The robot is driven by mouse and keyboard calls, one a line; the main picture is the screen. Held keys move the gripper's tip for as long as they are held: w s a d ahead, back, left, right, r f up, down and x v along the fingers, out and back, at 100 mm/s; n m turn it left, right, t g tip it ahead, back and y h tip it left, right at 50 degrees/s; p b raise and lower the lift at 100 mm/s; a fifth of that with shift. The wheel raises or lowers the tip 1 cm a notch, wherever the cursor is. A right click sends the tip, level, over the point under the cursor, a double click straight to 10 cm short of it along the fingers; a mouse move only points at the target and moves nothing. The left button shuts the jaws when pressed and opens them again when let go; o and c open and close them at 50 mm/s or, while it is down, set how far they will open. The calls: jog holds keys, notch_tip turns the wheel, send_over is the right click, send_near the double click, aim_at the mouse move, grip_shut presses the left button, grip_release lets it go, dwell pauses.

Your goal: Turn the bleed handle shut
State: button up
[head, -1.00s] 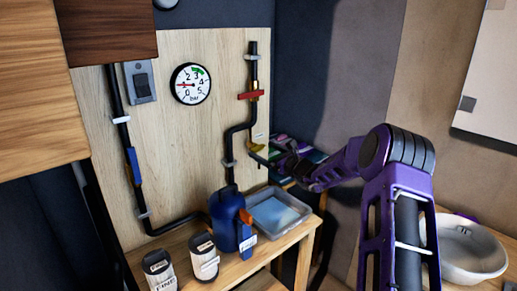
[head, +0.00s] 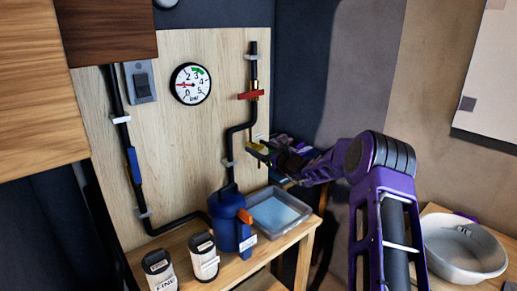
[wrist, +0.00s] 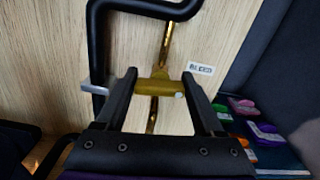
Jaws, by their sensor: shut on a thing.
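The yellow bleed handle (wrist: 160,88) lies across the thin brass pipe (wrist: 166,45) in the wrist view, beside a BLEED label (wrist: 201,68). My gripper (wrist: 160,80) has one dark finger at each end of the handle and is shut on it. In the head view my gripper (head: 268,153) is at the lower right of the board, and it partly hides the handle there.
A red handle (head: 251,95) sits on the pipe above, and a blue handle (head: 134,165) on the left pipe. A pressure gauge (head: 190,84) hangs between. Below are a blue canister (head: 226,232), a grey tray (head: 283,213) and two labelled canisters.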

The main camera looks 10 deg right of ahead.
jog(key=shift+c, duration=1.2)
jog(key=shift+r+m+p, duration=0.1)
jog(key=shift+m+p, duration=0.2)
jog(key=shift+m, duration=0.5)
jog(key=o, duration=1.4)
jog(key=shift+c, duration=0.2)
jog(key=v, duration=1.7)
jog(key=shift+s, duration=0.2)
